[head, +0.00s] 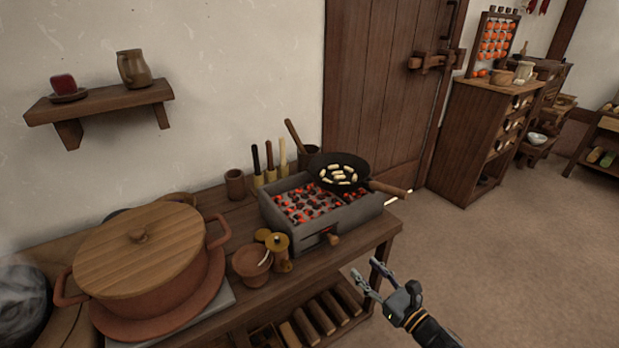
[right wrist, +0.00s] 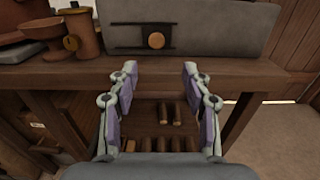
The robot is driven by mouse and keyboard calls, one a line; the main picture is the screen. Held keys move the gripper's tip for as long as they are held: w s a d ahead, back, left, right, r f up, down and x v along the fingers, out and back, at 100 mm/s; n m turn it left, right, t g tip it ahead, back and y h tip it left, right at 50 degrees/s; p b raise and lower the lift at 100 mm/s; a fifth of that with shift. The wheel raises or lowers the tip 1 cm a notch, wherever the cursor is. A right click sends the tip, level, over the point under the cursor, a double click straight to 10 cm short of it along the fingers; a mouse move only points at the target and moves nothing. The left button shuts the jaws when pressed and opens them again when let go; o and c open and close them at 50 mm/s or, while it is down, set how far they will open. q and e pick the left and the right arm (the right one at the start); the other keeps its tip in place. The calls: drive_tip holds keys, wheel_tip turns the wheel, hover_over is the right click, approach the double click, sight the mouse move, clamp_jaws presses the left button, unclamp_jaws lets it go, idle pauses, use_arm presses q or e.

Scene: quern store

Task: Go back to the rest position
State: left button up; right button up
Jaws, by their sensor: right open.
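My right gripper (head: 370,284) is in front of the wooden table (head: 228,287), at its right end, with its fingers apart and nothing between them. In the right wrist view the two fingers (right wrist: 160,85) stand apart, facing the table's front edge and the stove. A dark pan (head: 338,172) with several pale pieces in it sits on the right part of the grey charcoal stove (head: 348,212); its wooden handle points right. My left gripper does not show in either view.
A large lidded pot (head: 140,250) stands at the table's left. A bowl (head: 251,262) and a brass mill (head: 279,255) stand before the stove. Logs (head: 322,315) lie on the lower shelf. A wall shelf (head: 98,103) hangs at the upper left. The floor (head: 490,255) to the right is clear.

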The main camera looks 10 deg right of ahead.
drive_tip(key=d+f+m+g+h, duration=0.2)
drive_tip(key=d+f+m+h, duration=0.3)
drive_tip(key=f+m, duration=0.65)
drive_tip(key=s+d+f+m+g+h, duration=0.1)
drive_tip(key=s+f+m+g, duration=0.3)
drive_tip(key=s+f+m, duration=0.45)
drive_tip(key=s+d+f+m+g+h, duration=0.15)
drive_tip(key=s+f+m+g, duration=0.3)
drive_tip(key=f+m, duration=0.65)
drive_tip(key=s+a+f+m+g+p, duration=0.1)
drive_tip(key=s+a+f+m+g, duration=0.55)
drive_tip(key=s, duration=0.65)
use_arm(q)
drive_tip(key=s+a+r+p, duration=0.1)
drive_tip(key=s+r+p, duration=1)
drive_tip(key=p, duration=0.9)
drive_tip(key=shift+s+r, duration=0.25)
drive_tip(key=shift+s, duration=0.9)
use_arm(e)
drive_tip(key=s+d+r+m+t, duration=0.1)
drive_tip(key=s+r+m, duration=0.1)
drive_tip(key=s+r, duration=0.6)
drive_tip(key=s, duration=0.4)
drive_tip(key=shift+d, duration=0.15)
drive_tip(key=shift+r+y, duration=0.1)
drive_tip(key=shift+y, duration=0.15)
drive_tip(key=shift+c, duration=0.4)
